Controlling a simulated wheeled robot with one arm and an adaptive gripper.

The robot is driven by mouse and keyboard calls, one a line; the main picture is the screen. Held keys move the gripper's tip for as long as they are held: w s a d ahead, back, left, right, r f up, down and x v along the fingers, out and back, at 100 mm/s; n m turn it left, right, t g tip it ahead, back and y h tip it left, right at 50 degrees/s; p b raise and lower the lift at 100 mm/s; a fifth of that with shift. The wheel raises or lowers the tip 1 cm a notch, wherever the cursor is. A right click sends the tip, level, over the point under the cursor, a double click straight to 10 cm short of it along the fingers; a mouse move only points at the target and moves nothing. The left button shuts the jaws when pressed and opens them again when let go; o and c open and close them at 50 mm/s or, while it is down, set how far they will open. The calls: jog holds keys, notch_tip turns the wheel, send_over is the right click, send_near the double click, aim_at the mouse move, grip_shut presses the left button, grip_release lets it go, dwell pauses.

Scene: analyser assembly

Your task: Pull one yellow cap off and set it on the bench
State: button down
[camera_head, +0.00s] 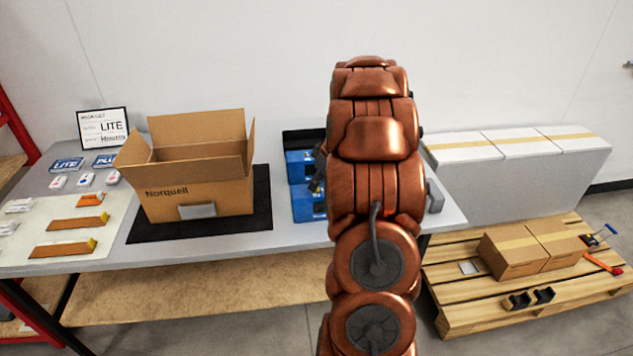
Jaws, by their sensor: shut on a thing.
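Two long brown-orange parts lie on the pale mat at the left of the bench (290,236). Each has a yellow cap at its right end: the upper cap (104,217) and the lower cap (91,243). A shorter orange part (90,199) lies behind them, and I make out no yellow cap on it. My gripper (317,184) shows only partly, as dark pieces at the left edge of my copper arm, in front of the blue boxes. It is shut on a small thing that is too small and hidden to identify. It is far right of the capped parts.
An open Norquell carton (197,197) stands on a black mat (262,205) mid-bench. Blue boxes (302,200) stand right of it, partly behind my arm. A sign (103,127) and small packs stand at left. A pallet (470,310) with cartons is at right. The bench's front strip is bare.

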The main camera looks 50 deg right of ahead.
jog(key=c, duration=1.7)
grip_release()
grip_shut()
jog(key=shift+r, duration=0.5)
jog(key=shift+r+b, duration=0.3)
jog(key=shift+r, duration=3.15)
